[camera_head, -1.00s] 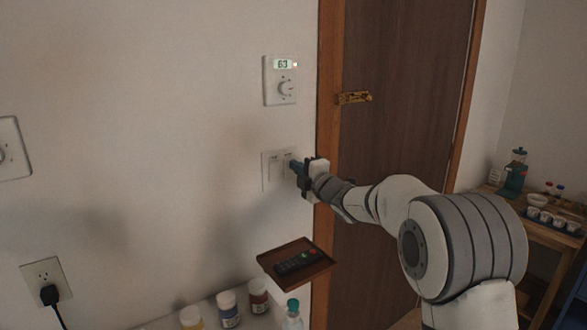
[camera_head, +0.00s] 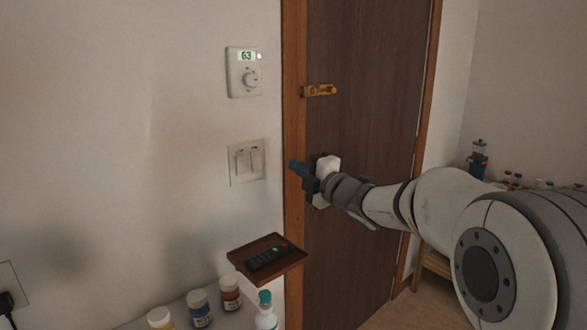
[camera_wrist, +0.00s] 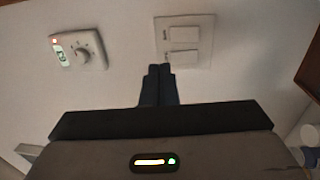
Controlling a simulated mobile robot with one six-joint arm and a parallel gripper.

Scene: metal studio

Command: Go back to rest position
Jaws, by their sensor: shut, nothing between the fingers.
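My gripper (camera_head: 293,166) is shut and empty. In the head view it is in front of the wooden door frame, to the right of the double light switch (camera_head: 247,162) and apart from it. In the wrist view the closed fingers (camera_wrist: 158,72) point toward the wall just below the switch plate (camera_wrist: 186,42). My arm reaches in from the right of the head view.
A thermostat (camera_head: 244,73) reading 63 is above the switch. A small shelf (camera_head: 293,262) holds a remote (camera_head: 268,258). Several jars and a bottle (camera_head: 266,315) stand below. A brown door (camera_head: 355,130) is behind my arm.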

